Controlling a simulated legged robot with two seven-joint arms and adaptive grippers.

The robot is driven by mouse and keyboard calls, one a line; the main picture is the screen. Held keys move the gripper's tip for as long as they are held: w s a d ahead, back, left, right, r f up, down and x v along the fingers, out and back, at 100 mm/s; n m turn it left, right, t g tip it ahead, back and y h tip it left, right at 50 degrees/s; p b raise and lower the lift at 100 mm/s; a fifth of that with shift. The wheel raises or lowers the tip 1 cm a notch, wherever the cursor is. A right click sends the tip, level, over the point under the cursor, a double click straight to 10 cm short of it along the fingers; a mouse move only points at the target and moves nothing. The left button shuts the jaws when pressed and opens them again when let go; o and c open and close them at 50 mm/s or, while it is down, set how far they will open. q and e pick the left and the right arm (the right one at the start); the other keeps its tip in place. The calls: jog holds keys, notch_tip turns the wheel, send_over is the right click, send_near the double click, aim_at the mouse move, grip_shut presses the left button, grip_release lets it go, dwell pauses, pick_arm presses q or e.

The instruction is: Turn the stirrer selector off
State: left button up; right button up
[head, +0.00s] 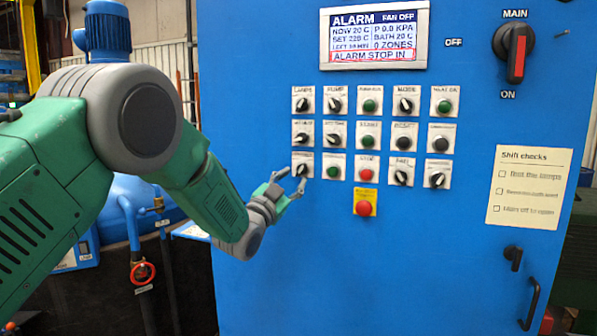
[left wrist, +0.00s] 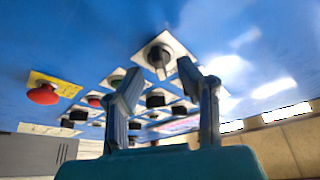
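Black selector knobs and push buttons stand in rows on the blue cabinet door; their small labels are too blurred to read, so I cannot tell by label which is the stirrer selector. My left gripper (head: 292,179) is at the lower-left selector (head: 303,169) of the bottom row, its fingers apart and nothing between them in the head view. In the left wrist view, the open fingers (left wrist: 163,88) point toward a black selector knob (left wrist: 158,56) on a white plate, which sits just beyond the fingertips. Contact cannot be told. My right gripper is not in view.
A green button (head: 333,172) is right beside the selector. A red mushroom button (head: 363,208) on a yellow plate is below right. The alarm display (head: 374,36) and main switch (head: 515,54) are higher up. The door left of the gripper is bare.

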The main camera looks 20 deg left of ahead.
aim_at(300, 173)
pick_arm(q)
jog(key=shift+w+d+r, duration=0.25)
jog(key=shift+w, duration=0.2)
jog(key=shift+w+d+r, duration=0.2)
jog(key=shift+w+r, duration=0.05)
jog(key=shift+w, duration=0.15)
jog(key=shift+w+d, duration=0.2)
jog(key=shift+w, duration=0.3)
jog(key=shift+a, duration=0.15)
grip_shut()
